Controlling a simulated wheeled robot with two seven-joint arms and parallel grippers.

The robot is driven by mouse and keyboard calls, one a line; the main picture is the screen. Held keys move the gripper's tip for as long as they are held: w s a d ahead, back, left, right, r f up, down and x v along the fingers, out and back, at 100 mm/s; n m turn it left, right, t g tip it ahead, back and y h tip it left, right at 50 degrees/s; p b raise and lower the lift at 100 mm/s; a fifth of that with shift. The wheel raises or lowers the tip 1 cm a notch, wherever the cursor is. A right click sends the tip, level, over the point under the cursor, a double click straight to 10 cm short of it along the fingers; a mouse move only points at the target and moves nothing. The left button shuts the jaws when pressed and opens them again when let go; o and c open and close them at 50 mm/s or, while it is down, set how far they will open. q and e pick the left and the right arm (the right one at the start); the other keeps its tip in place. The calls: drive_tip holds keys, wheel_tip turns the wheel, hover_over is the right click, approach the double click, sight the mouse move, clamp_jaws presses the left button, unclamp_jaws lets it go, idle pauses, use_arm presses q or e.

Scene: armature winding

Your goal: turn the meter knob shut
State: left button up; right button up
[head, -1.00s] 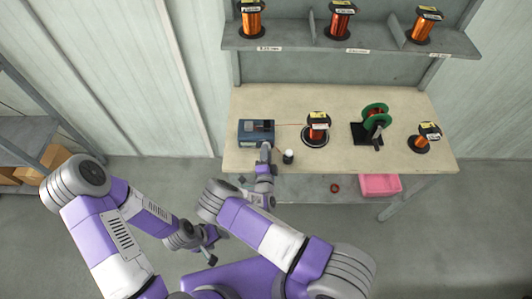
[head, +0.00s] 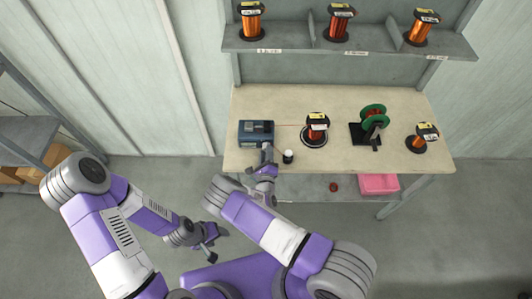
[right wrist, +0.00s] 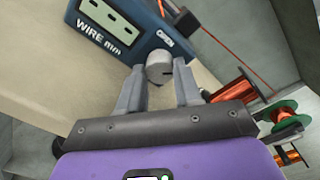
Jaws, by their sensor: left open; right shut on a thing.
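The meter (head: 256,132) is a dark blue box at the left of the workbench. It also shows in the right wrist view (right wrist: 120,30), where its face reads "WIRE mm". Its grey round knob (right wrist: 159,67) sits at the corner of that face. My right gripper (right wrist: 160,82) is shut on the knob, one finger on each side. In the head view my right gripper (head: 267,150) is at the meter's front edge, and the knob is hidden. My left gripper (head: 208,250) is open and empty, low in front of the bench, away from the meter.
A copper wire spool (head: 316,126) stands right of the meter, with a wire running between them. A green-flanged winder (head: 374,118) and another spool (head: 421,138) stand farther right.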

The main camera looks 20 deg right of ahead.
drive_tip(key=m, duration=0.4)
drive_tip(key=shift+p, duration=0.35)
drive_tip(key=m, duration=0.9)
drive_tip(key=shift+p, duration=0.4)
drive_tip(key=m, duration=0.5)
drive_tip(key=o, duration=0.8)
drive_tip(key=shift+c, duration=0.2)
